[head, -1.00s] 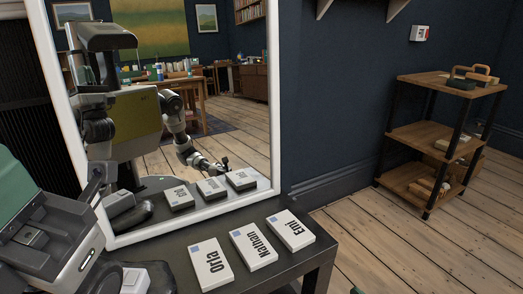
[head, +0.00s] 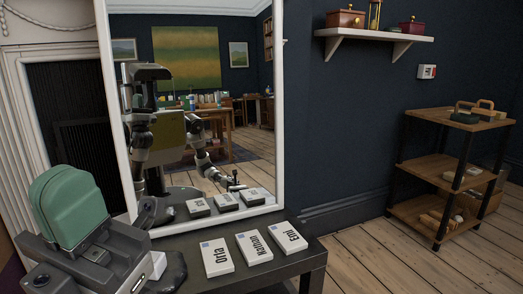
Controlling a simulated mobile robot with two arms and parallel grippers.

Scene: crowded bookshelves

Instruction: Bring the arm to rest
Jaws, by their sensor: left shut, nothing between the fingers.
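My left gripper (head: 172,271) is at the lower left, over the dark table top, with grey and green housing behind it. Its dark fingers are shut with nothing between them. They are left of the white name boxes and apart from them. A white piece shows partly hidden beside the fingers. The Orla box (head: 217,257), the Nathan box (head: 254,247) and the Emi box (head: 285,237) lie in a slanting row.
A white-framed mirror (head: 282,130) stands at the back of the dark table (head: 290,268). A wooden shelf cart (head: 440,167) stands on the right. A wall shelf (head: 375,34) holds small boxes and an hourglass. Plank floor is open between table and cart.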

